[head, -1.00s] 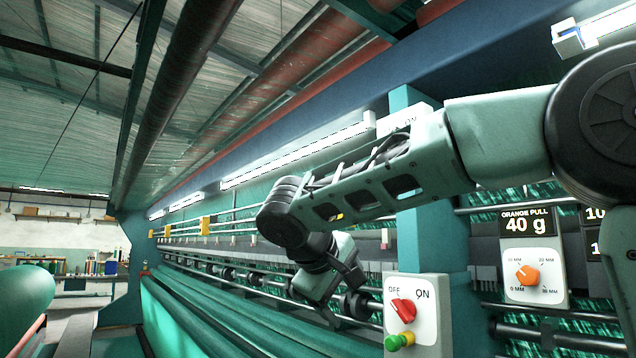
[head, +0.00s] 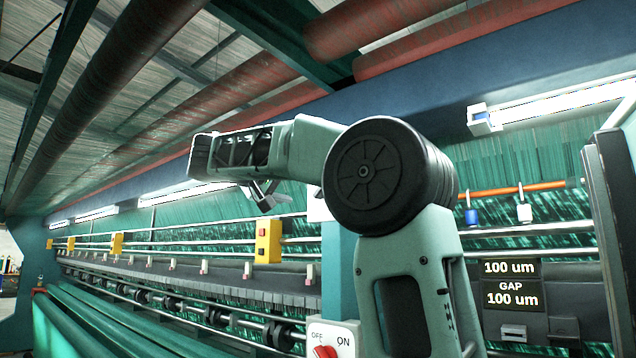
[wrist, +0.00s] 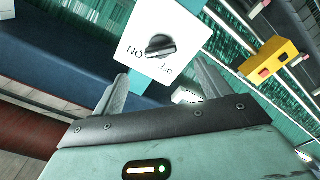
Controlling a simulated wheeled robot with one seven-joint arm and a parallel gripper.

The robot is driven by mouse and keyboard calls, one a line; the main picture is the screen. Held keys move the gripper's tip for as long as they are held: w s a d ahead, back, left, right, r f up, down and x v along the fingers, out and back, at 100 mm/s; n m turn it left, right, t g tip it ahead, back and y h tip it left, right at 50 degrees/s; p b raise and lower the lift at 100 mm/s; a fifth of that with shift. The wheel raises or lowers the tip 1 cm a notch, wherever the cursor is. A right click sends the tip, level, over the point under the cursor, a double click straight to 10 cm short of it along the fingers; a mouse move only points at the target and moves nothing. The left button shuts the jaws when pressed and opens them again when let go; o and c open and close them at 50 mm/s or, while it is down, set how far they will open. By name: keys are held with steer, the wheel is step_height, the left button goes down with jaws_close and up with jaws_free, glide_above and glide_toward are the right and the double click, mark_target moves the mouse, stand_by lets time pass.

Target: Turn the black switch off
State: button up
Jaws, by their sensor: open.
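The black switch (wrist: 160,46) is a round knob with a light bar across it, on a white plate (wrist: 185,28) in the wrist view. The plate's lettering appears upside down, with ON readable to the left of the knob and the other label partly hidden by it. My gripper (wrist: 160,82) is open and empty, its two fingers spread below the knob in the picture and apart from it. In the head view my gripper (head: 264,196) is small, left of my forearm. There the black switch is hidden; only a sliver of white plate (head: 318,208) shows beside my arm.
A red switch (head: 325,352) on another ON/OFF plate (head: 343,341) sits lower on the teal post. A yellow box (head: 268,241) with buttons stands left of the post and also shows in the wrist view (wrist: 270,60). Rails and rollers run along the machine.

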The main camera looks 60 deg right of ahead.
steer(key=s+d+p, duration=0.1)
steer(key=d+p, duration=0.3)
steer(key=d, duration=0.5)
steer(key=shift+d, duration=0.4)
steer(key=c, duration=1)
